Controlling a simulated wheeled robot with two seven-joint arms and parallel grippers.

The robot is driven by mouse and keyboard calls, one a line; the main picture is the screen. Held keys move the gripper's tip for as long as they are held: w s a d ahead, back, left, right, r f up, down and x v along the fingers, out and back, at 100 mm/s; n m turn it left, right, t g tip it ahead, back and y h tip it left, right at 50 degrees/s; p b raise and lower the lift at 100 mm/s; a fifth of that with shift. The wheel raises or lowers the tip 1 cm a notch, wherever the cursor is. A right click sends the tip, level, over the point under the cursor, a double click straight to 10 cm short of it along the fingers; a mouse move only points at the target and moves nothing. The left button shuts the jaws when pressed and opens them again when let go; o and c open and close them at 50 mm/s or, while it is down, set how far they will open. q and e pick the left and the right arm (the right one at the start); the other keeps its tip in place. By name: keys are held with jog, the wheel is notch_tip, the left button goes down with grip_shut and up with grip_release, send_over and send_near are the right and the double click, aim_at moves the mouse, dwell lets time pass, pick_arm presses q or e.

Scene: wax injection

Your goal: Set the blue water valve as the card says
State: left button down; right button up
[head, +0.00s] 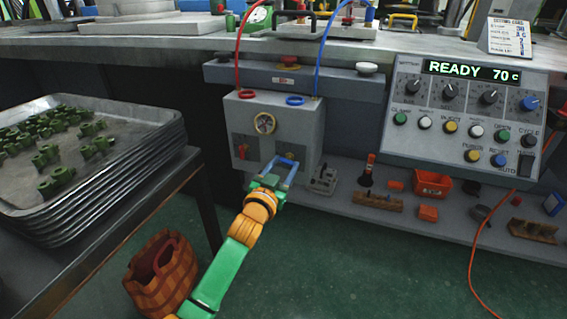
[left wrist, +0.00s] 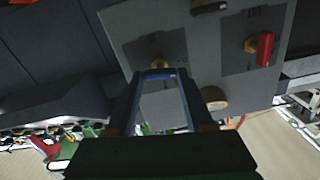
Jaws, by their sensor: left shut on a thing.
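The blue water valve (head: 289,157) is on the lower right of the front of a grey box (head: 301,120) under the bench. My left gripper (head: 284,168) reaches it from below and in front. In the left wrist view the blue handle (left wrist: 159,73) lies crosswise between the fingertips of my left gripper (left wrist: 162,80), which is shut on it. The fingers partly cover the handle and its dial, so its exact setting is unclear. The setting card (head: 508,37) stands on the bench at the upper right; its lines are too small to read surely. My right gripper is out of view.
A red valve (head: 242,151) is left of the blue one, below a round gauge (head: 265,123). Red and blue hoses run above the box. A control panel (head: 462,115) reads READY 70 C. Stacked trays (head: 110,190) stand left; a basket (head: 160,275) is on the floor.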

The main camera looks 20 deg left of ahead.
pick_arm(q)
jog(key=m+p, duration=0.2)
jog(key=m, duration=0.2)
jog(key=m+p, duration=0.1)
jog(key=m, duration=0.1)
jog(key=shift+m, duration=0.4)
jog(key=shift+d+f+m, duration=0.1)
jog(key=shift+m, duration=1.3)
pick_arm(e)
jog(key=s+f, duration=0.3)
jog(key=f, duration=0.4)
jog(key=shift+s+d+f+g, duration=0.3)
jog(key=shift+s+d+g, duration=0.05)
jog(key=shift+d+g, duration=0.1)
pick_arm(q)
jog(key=shift+c, duration=1.4)
grip_release()
jog(key=shift+p, duration=0.3)
